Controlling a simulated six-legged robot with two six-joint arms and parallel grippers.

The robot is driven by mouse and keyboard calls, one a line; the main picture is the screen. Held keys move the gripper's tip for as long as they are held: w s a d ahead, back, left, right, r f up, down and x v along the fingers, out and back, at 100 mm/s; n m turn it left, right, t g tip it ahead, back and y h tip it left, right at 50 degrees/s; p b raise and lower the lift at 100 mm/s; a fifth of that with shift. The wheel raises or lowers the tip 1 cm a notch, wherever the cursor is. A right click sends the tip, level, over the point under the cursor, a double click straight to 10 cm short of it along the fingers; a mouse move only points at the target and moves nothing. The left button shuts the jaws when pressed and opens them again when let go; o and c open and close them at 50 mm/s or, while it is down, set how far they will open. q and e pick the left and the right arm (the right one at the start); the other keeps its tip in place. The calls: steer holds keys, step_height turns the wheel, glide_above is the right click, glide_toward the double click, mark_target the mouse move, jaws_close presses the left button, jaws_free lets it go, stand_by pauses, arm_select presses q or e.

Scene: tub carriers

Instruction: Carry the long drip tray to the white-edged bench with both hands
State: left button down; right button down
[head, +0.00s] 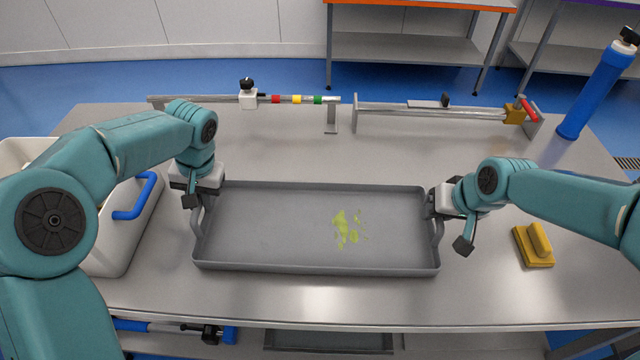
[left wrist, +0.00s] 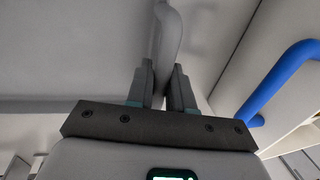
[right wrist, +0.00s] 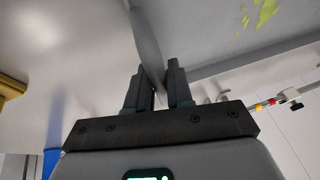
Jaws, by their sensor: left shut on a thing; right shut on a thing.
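The long grey drip tray (head: 290,230) lies level at the middle of the steel bench in the head view, with a yellow-green spill (head: 348,230) right of its centre. My left gripper (head: 193,196) is shut on the tray's left handle, which shows between its fingers in the left wrist view (left wrist: 166,45). My right gripper (head: 450,222) is shut on the tray's right handle (head: 437,232), seen between the fingers in the right wrist view (right wrist: 147,45). I cannot tell whether the tray touches the bench top. No white-edged bench is clearly visible.
A pale tub with a blue handle (head: 135,200) stands left of the tray. A yellow scrubber (head: 533,246) lies at right. Metal rails (head: 430,110) with coloured fittings run along the back, and a blue cylinder (head: 598,90) stands back right. An orange-edged bench (head: 405,45) stands beyond.

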arm_select(q)
steer(key=shift+f+b, duration=0.35)
steer(key=shift+f, duration=0.25)
arm_select(e)
steer(key=shift+f, duration=0.6)
arm_select(q)
steer(key=c, duration=1)
jaws_free()
steer(key=shift+r, duration=0.15)
arm_select(e)
steer(key=c, duration=1)
jaws_free()
steer(key=shift+r, duration=0.15)
arm_select(q)
step_height(320, 180, up, 12)
steer(key=d, duration=0.2)
steer(key=shift+d, duration=0.15)
arm_select(e)
steer(key=v, duration=1.2)
steer(key=shift+s, duration=0.1)
